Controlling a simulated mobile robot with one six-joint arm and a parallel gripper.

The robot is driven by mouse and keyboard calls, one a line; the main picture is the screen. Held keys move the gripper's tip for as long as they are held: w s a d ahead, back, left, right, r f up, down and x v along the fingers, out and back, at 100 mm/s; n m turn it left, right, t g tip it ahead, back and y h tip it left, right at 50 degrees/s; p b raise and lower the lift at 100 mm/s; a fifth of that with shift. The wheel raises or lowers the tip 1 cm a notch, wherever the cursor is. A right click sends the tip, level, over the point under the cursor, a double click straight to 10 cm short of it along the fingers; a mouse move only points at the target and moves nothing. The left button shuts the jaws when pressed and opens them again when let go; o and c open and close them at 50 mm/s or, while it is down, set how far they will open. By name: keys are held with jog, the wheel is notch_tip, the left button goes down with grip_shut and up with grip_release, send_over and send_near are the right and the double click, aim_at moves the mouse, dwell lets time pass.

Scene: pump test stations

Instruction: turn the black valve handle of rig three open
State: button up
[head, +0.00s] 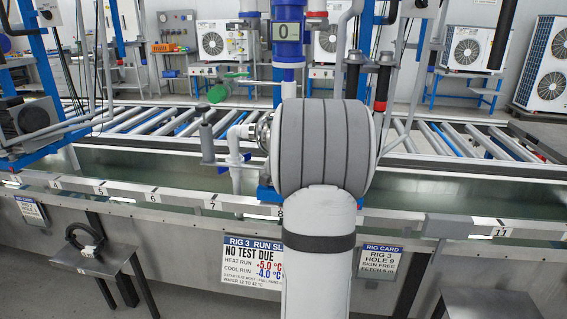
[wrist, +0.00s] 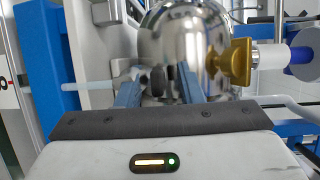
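In the wrist view my gripper (wrist: 158,88) has its two blue-grey fingers apart. A dark rounded piece (wrist: 157,78) shows between them, in front of a shiny chrome body (wrist: 190,45). It may be the black valve handle, but I cannot tell for sure, nor whether the fingers touch it. A brass fitting (wrist: 241,62) sits to the right of the chrome body. In the head view my arm covers the middle of rig three, and my gripper is hidden behind it.
A rig sign (head: 253,262) reads "NO TEST DUE", and a rig card (head: 380,263) says rig 3, hole 9. A numbered rail (head: 130,190) runs along the front.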

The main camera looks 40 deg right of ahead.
jog(key=shift+s+a, duration=0.1)
jog(key=p+v, duration=0.1)
jog(key=v, duration=0.6)
jog(key=shift+s, duration=0.25)
jog(key=shift+a+r, duration=0.1)
